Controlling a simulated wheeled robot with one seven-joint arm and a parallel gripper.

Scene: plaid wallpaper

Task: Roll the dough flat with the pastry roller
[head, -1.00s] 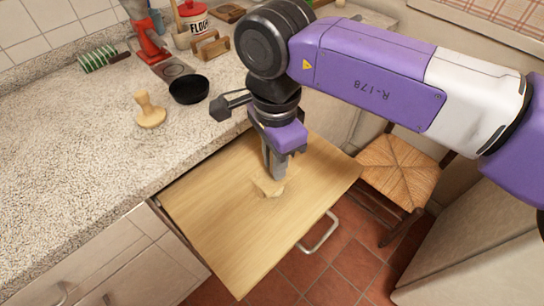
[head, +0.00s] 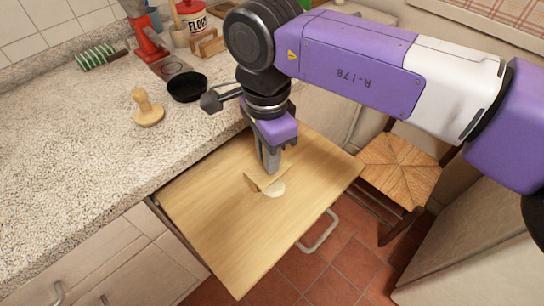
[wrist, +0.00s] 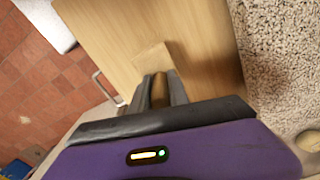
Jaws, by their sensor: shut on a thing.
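A wooden pastry roller (head: 257,180) is held upright below my gripper (head: 268,164), over the pull-out wooden board (head: 220,220). The wrist view shows its handle (wrist: 159,92) between the two fingers of my gripper (wrist: 161,82), which is shut on it. Its wider wooden end (wrist: 152,58) lies just beyond the fingertips. The pale dough (head: 275,189) is a small piece on the board, right beside the roller's end in the head view. The roller partly hides it, so I cannot tell whether they touch. In the wrist view I cannot make out the dough.
A chair (head: 400,165) stands right of the board. The rest of the board is bare.

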